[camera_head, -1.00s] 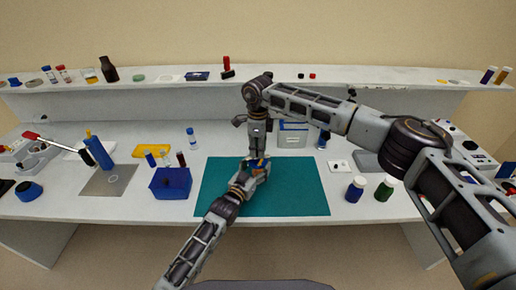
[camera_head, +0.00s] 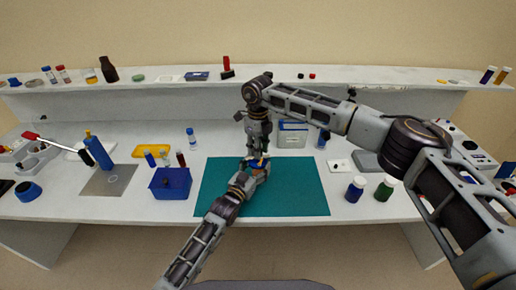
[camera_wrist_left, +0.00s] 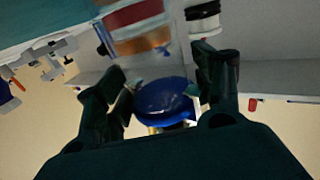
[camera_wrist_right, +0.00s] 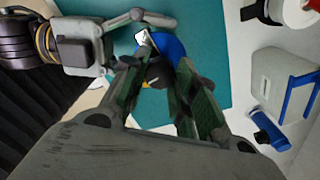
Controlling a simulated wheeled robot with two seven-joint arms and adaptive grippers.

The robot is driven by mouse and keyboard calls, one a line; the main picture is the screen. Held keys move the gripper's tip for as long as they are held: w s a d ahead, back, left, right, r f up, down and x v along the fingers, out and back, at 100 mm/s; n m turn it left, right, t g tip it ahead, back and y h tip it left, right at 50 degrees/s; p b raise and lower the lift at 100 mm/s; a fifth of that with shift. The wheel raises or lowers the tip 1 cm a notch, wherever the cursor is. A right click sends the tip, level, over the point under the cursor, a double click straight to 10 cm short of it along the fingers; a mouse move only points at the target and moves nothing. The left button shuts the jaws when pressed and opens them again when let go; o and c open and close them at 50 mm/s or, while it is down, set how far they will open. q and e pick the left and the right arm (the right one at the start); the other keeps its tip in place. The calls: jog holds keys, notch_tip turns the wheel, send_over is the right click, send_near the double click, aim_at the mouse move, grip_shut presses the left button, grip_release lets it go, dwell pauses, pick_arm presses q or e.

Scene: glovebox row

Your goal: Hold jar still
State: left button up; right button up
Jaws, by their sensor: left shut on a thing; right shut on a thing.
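The jar (camera_head: 256,165) shows as a small blue and orange-yellow patch above the teal mat, largely hidden by my grippers. In the left wrist view its round blue part (camera_wrist_left: 165,102) lies between the fingers. In the right wrist view blue (camera_wrist_right: 170,45) and a little yellow show around the fingertips. My left gripper (camera_head: 257,172) comes in from the front and is shut on the jar's side. My right gripper (camera_head: 258,150) points down from above and is shut on the jar's upper part. Whether it grips a separate lid cannot be told.
The teal mat (camera_head: 300,195) is clear around the grippers. A blue box (camera_head: 171,184) stands left of it. A shelf (camera_head: 300,83) runs along the back.

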pick_arm(q)
jog(key=shift+d, duration=0.1)
pick_arm(e)
jog(key=shift+w, duration=0.1)
jog(key=o, duration=1.1)
jog(key=shift+c, duration=0.2)
jog(key=shift+r, duration=0.15)
notch_tip(320, 180, up, 12)
dwell(0.5)
pick_arm(q)
jog(key=o, duration=1.4)
